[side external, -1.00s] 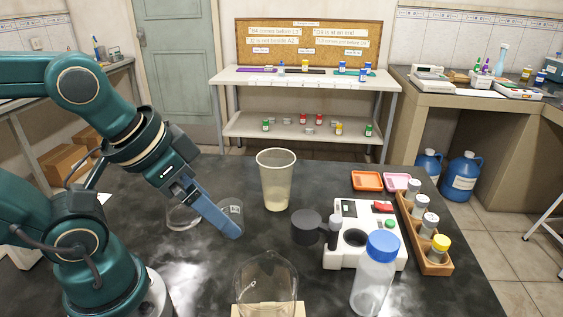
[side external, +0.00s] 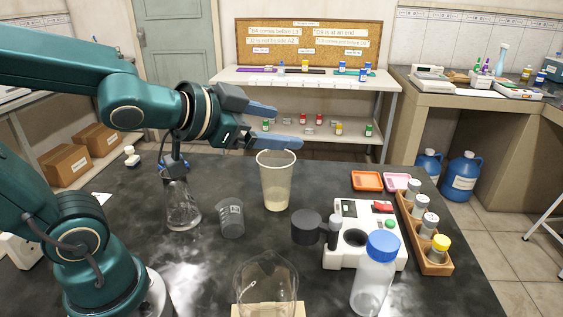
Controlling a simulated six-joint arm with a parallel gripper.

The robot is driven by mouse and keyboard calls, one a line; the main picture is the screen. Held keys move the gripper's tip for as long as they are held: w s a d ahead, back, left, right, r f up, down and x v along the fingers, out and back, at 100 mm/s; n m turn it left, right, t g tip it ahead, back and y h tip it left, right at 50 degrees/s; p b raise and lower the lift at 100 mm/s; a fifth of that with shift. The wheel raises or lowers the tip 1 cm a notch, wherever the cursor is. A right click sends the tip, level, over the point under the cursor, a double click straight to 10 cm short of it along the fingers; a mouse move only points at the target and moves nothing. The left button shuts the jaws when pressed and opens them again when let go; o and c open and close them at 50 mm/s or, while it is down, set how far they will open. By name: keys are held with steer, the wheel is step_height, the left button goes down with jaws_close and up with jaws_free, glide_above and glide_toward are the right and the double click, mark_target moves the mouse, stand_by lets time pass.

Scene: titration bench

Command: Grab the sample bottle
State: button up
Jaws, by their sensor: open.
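My gripper (side external: 288,127) is open and empty, its two blue fingers pointing right. It shows in front of the back shelf and just above the rim of a tall clear cup. A clear bottle with a blue cap (side external: 383,246) stands upright at the front right of the dark bench, well away from my gripper. Several small capped vials stand in a wooden rack (side external: 437,268) at the right; the nearest has a yellow cap (side external: 441,243). I cannot tell for sure which of these is the sample bottle.
The tall cup (side external: 276,185) stands mid-bench. A white instrument (side external: 345,256) is beside the blue-capped bottle, with a black cup (side external: 306,227) to its left. A glass vessel (side external: 266,280), a small beaker (side external: 230,220) and a flask (side external: 183,208) stand nearer my arm.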

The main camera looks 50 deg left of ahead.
steer(key=w+d+f+m+h, duration=0.1)
steer(key=w+d+m+h, duration=0.2)
steer(key=m, duration=0.1)
steer(key=m+g+h, duration=0.4)
steer(key=g+h, duration=0.2)
steer(key=h, duration=0.4)
glide_toward(375, 272)
steer(key=a+f, duration=0.2)
steer(key=x, duration=0.8)
steer(key=w+x, duration=0.1)
steer(key=x, duration=0.3)
steer(key=shift+w+a, duration=0.1)
steer(key=shift+a, duration=0.15)
steer(key=shift+c, duration=0.3)
steer(key=c, duration=1.1)
